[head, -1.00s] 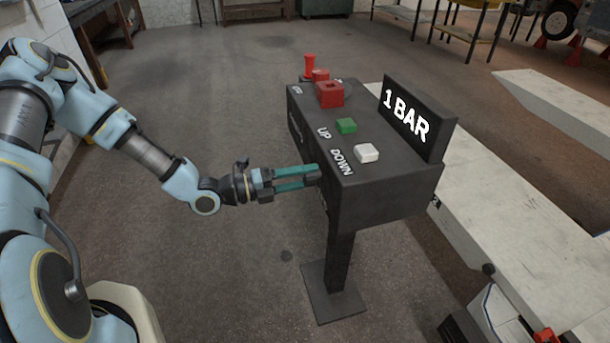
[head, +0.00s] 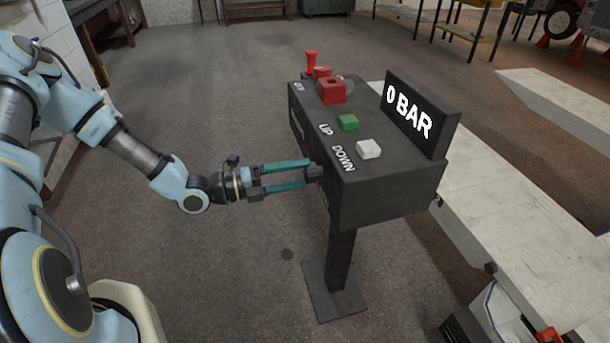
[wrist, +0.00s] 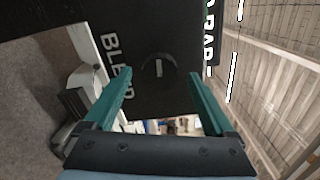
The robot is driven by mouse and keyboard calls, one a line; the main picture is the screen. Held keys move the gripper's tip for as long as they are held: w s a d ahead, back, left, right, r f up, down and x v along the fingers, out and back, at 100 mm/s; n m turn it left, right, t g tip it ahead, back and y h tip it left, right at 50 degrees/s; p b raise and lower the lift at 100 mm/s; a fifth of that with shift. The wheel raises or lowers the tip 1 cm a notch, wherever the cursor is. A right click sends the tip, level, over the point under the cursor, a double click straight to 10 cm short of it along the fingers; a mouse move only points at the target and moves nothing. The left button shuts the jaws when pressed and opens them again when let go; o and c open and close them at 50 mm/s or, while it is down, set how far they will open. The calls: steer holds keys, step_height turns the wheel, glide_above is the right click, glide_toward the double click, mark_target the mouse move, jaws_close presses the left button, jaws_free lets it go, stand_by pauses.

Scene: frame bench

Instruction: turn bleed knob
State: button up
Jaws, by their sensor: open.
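The bleed knob (wrist: 158,70) is a round black knob with a short pale mark, on the black face of the control box, beside white lettering reading "BLE…". My gripper (wrist: 160,80) has its two teal fingers spread apart, one on each side of the knob in the picture, with gaps to it. In the head view my gripper (head: 311,173) is at the near left face of the control box (head: 385,195), and the knob cannot be made out there. The display (head: 418,115) on the box reads "0 BAR".
On the box top are a green button (head: 348,122), a white button (head: 369,149) by "DOWN", a red block (head: 332,91) and a red upright piece (head: 311,62). The box stands on a post (head: 341,260). A pale ramp (head: 520,240) lies to the right; floor at left is clear.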

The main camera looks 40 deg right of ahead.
steer(key=b+v, duration=0.2)
steer(key=v, duration=0.6)
steer(key=shift+a, duration=0.15)
steer(key=shift+w, duration=0.1)
steer(key=s+a+m+y, duration=0.2)
steer(key=a+m+y, duration=0.9)
steer(key=a+m, duration=0.55)
steer(key=w+a+r+m+t+y, duration=0.2)
steer(key=w+a+r+m+t, duration=0.1)
steer(key=a+m, duration=0.4)
steer(key=w+a+r+m+t+y, duration=0.3)
steer(key=w+a+r+m+t, duration=0.1)
steer(key=a+r+m+t, duration=0.1)
step_height(320, 180, up, 3)
steer(key=shift+a+m+y, duration=0.3)
steer(key=shift+a+m, duration=0.55)
steer(key=shift+a, duration=0.3)
